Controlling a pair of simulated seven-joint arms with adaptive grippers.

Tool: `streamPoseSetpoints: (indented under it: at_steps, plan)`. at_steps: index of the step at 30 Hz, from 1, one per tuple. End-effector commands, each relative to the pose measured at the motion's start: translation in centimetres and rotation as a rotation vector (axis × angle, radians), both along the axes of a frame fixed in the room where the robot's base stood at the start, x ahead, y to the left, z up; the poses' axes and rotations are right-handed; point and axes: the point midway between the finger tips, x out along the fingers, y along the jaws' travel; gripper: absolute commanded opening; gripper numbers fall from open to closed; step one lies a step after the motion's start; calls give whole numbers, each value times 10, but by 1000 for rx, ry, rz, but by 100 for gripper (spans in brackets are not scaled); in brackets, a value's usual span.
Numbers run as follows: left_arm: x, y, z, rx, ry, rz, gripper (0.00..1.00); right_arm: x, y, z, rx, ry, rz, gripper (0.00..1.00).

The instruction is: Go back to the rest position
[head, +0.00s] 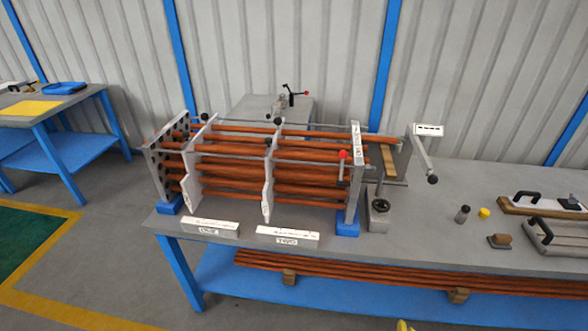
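The flanged shell assembly stands on the grey workbench (345,247). It has a grey end plate (158,170) at the left, upright white baffle plates (268,180) and a grey end plate (355,180) at the right. Several copper-coloured tubes (235,172) run lengthwise through the plates. Blue feet (347,224) sit under the ends.
Two white labelled blocks (288,237) lie along the bench's front edge. A crank handle (424,155) stands at the shell's right. A dark bottle (462,214), yellow piece (484,212) and handled tools (540,204) lie further right. Spare tubes (380,273) rest on the blue shelf (235,288).

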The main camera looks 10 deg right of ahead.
Motion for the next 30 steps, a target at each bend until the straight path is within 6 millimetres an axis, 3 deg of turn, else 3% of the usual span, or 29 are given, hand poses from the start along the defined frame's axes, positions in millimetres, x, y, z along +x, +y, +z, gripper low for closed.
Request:
streamPoseSetpoints:
  at_steps: [8,11,16,23,30]
  plan:
    - [0,0,0,0,0,0,44,5,13,-65,54,50,13,81]
    - [0,0,0,0,0,0,44,5,20,-98,83,75,16,81]
    - [0,0,0,0,1,0,44,-5,34,-176,154,134,14,81]
    - [0,0,0,0,0,0,44,-40,49,-282,256,218,-15,81]
    - [0,0,0,0,0,0,44,-99,58,-373,351,299,-74,81]
